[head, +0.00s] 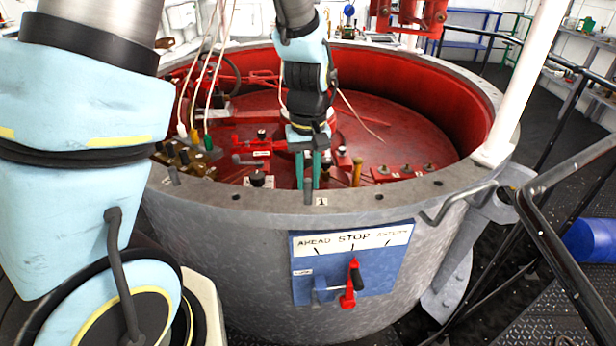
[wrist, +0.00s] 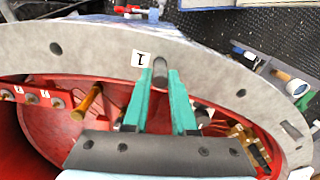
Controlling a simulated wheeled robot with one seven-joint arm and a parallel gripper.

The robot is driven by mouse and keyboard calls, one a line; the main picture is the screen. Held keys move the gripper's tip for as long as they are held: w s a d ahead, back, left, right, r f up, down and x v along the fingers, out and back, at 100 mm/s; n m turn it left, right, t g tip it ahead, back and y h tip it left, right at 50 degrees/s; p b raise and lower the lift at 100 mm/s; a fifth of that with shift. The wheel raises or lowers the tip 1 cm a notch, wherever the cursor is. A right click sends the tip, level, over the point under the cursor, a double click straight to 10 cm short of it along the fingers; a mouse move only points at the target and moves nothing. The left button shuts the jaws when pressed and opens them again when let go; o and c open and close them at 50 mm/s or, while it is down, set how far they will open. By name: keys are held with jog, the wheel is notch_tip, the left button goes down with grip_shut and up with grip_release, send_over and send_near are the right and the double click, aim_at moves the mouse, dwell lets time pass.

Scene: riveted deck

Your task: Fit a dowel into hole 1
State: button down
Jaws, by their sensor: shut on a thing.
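My gripper (head: 312,181) has green fingers that point down at the near rim of the drum. It is shut on a grey dowel (head: 308,191), which stands about upright between the fingertips. In the wrist view the dowel (wrist: 160,68) shows between the fingertips (wrist: 161,80), beside the label 1 (wrist: 141,59). The same label (head: 321,201) lies just right of the dowel in the head view. Hole 1 itself is hidden by the dowel's lower end. I cannot tell whether that end is in the hole or just above it.
The grey rim (head: 410,200) has other open holes, one to the left (head: 237,197) and one to the right (head: 379,193). Red fittings, a yellow handle (head: 357,171) and brass valves crowd the drum inside. A blue lever panel (head: 310,262) is below.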

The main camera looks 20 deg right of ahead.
jog(key=shift+f, duration=0.5)
jog(key=c, duration=0.6)
grip_release()
jog(key=shift+c, duration=0.2)
jog(key=shift+b, duration=0.3)
notch_tip(320, 180, up, 11)
jog(key=b, duration=0.1)
jog(key=shift+f, duration=0.15)
jog(key=a+f, duration=0.2)
jog(key=a, duration=1)
jog(key=w+a+f+t, duration=0.1)
jog(key=a+f, duration=0.1)
jog(key=a, duration=1.1)
jog(key=shift+w+f+n+t, duration=0.25)
jog(key=shift+w+n+t, duration=0.05)
jog(key=shift+n, duration=0.1)
